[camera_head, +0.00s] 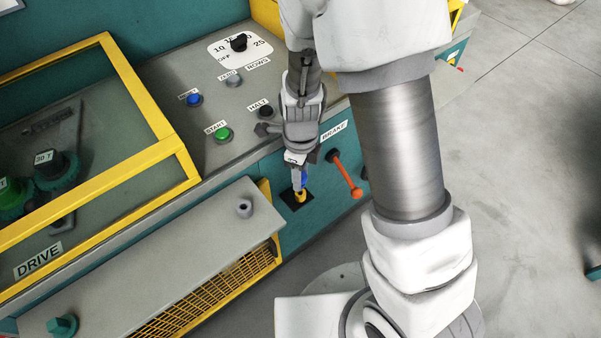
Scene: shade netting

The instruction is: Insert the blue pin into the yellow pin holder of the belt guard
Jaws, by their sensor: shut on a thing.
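My gripper (299,165) points down and is shut on the blue pin (304,177), of which only a small part shows between and below the fingers. The yellow pin holder (300,196) sits on a dark square plate on the teal front of the machine. The blue pin is right above the holder's top and looks lined up with it. I cannot tell whether the pin's tip is inside the holder or just over it. The belt guard (222,268), grey on top with yellow mesh, is to the left of the holder.
An orange brake lever (346,175) is close to the right of my gripper. The control panel has a green start button (223,134), a blue button (194,99) and a black dial (239,42). A yellow-framed window (90,140) stands at left.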

